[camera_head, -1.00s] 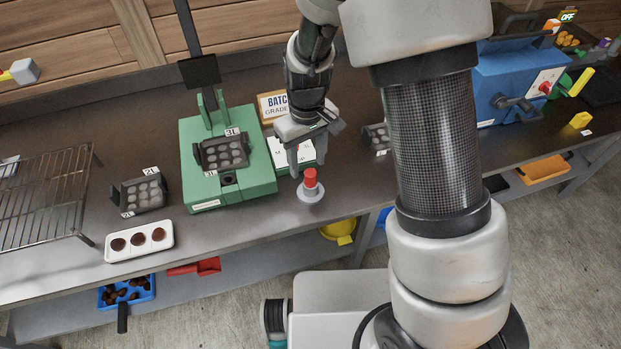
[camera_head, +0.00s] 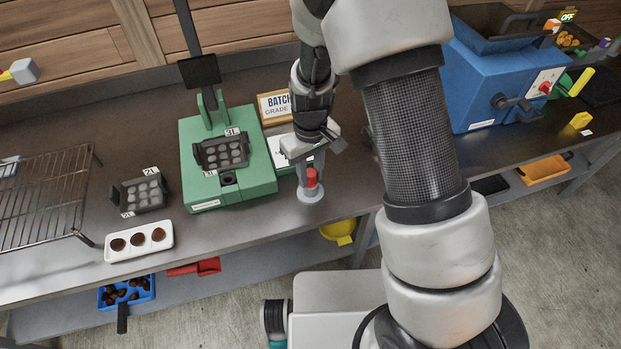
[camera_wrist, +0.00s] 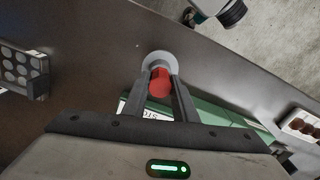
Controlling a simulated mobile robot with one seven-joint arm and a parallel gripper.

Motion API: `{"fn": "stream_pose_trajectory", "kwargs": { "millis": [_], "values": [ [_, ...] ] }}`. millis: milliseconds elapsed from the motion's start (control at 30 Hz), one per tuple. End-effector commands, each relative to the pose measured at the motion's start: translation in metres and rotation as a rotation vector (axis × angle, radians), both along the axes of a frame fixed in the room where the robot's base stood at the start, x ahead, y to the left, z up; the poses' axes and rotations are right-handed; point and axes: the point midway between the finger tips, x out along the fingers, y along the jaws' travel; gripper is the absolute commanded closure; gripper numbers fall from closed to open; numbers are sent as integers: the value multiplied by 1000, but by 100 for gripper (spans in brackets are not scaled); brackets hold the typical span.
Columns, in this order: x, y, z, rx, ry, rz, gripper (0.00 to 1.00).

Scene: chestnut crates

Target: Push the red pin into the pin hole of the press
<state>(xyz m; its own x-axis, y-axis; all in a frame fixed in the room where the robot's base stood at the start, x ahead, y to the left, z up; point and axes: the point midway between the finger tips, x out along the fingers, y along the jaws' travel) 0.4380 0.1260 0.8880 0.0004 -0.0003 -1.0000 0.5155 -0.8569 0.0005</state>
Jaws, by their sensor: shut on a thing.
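The red pin (camera_head: 311,178) stands upright in a round grey holder (camera_head: 310,195) on the bench, to the right of the press. My gripper (camera_head: 308,172) is shut on the pin, with a finger on either side of it. In the wrist view the red pin (camera_wrist: 160,84) shows between the two fingertips (camera_wrist: 161,88), with the grey holder (camera_wrist: 158,60) just beyond it. The green press (camera_head: 258,182) stands to the left of my gripper. Its dark pin hole (camera_head: 228,179) is on the front, below a moulded plate (camera_head: 222,152), and looks empty.
A batch sign (camera_head: 274,106) stands behind my gripper. A white tray with brown rounds (camera_head: 150,252), another moulded plate (camera_head: 143,190) and a wire rack (camera_head: 45,200) lie left of the press. A blue machine (camera_head: 490,80) stands at the right. The bench's front edge is close to the holder.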

Motion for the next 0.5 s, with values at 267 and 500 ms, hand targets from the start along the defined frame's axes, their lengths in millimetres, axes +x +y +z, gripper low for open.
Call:
{"fn": "stream_pose_trajectory", "kwargs": {
  "millis": [267,500],
  "values": [
    [1,0,6,1,-2,0,99],
    [2,1,50,2,-6,0,99]
  ]
}}
